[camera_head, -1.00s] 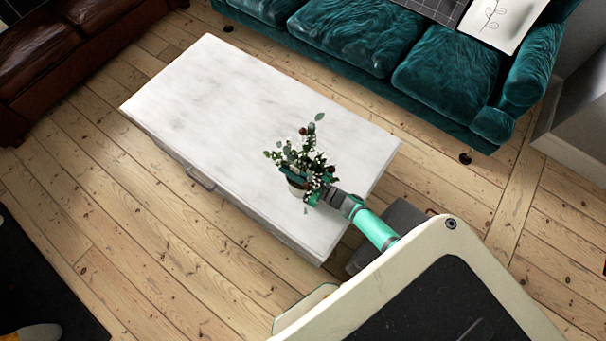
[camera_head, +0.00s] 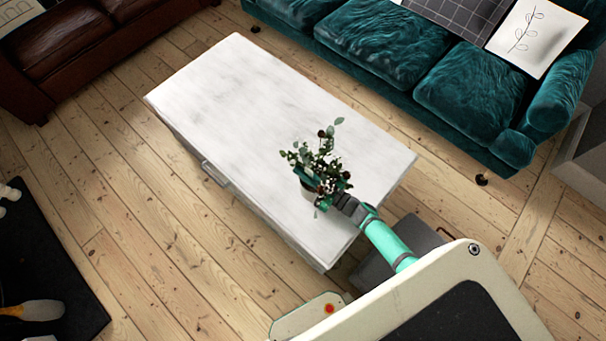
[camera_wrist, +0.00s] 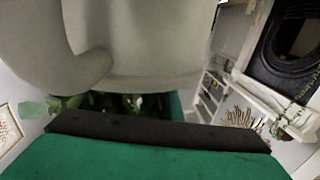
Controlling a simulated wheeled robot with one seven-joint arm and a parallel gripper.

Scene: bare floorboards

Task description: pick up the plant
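The plant (camera_head: 318,158) has dark green leaves with small white and dark spots. It is in a light pot (camera_head: 308,191) near the right end of the white table (camera_head: 255,105), and I cannot tell whether the pot touches the top. My gripper (camera_head: 334,190) is at the right side of the pot, its teal fingers partly hidden by leaves. In the wrist view a green finger with a dark pad (camera_wrist: 155,134) fills the bottom. Leaves (camera_wrist: 70,103) show behind it, and a large pale grey shape covers the top. Whether the fingers press on the pot is hidden.
A teal sofa (camera_head: 395,50) stands behind the table and a brown leather sofa (camera_head: 70,45) at the upper left. A grey box-like thing (camera_head: 405,240) is beside the table's right end. A dark mat (camera_head: 45,270) lies at lower left. Floorboards in front are clear.

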